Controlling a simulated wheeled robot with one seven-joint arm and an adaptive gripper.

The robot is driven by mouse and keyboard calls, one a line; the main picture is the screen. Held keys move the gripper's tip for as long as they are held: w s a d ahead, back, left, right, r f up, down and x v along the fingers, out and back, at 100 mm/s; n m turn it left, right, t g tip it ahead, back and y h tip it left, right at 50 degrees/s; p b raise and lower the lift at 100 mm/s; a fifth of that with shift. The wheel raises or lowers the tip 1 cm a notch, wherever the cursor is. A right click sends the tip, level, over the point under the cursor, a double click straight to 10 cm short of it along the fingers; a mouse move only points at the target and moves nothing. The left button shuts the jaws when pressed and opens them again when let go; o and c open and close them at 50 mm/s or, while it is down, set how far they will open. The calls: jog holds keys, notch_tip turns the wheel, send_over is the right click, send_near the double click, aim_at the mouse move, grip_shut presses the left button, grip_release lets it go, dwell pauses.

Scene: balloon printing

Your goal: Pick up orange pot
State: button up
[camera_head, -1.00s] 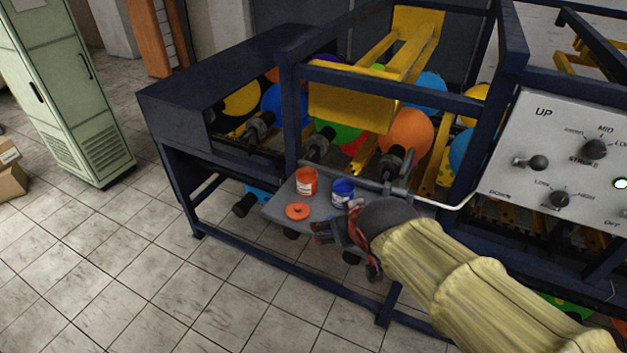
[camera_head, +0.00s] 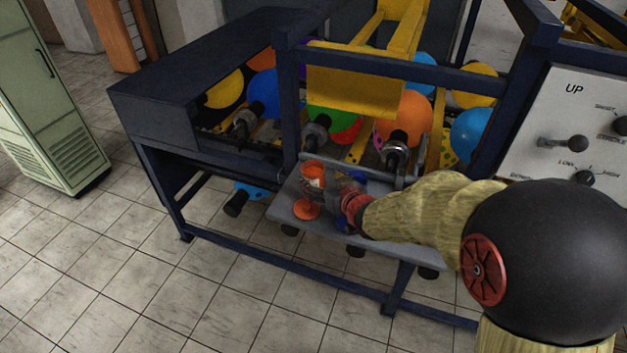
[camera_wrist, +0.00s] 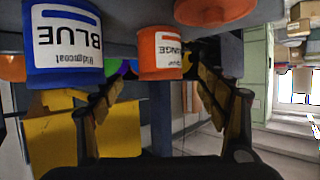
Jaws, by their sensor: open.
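The orange pot (camera_head: 312,169) stands on a small grey shelf (camera_head: 290,193) on the front of the machine. An orange lid (camera_head: 306,209) lies flat in front of it. The blue pot (camera_head: 358,177) is mostly hidden behind my gripper (camera_head: 330,187), which is beside the orange pot. The wrist view is upside down. There, my open gripper (camera_wrist: 160,82) has a finger on each side of the line to the orange pot (camera_wrist: 160,50). The blue pot (camera_wrist: 62,42) is at left, the lid (camera_wrist: 213,10) at top right. I cannot tell whether the fingers touch the orange pot.
The dark blue machine frame (camera_head: 215,55) rises behind the shelf, with coloured balloons and black nozzles inside. A grey control panel (camera_head: 560,110) is at right. A green cabinet (camera_head: 45,110) stands at left. The tiled floor in front is clear.

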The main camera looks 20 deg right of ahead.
aim_at(309, 168)
jog(key=shift+b+x, duration=0.75)
jog(key=shift+x, duration=2.8)
jog(key=shift+r, duration=0.1)
jog(key=c, duration=0.3)
jog(key=c, duration=1.1)
jog(key=shift+c, duration=0.2)
jog(key=shift+r, duration=0.1)
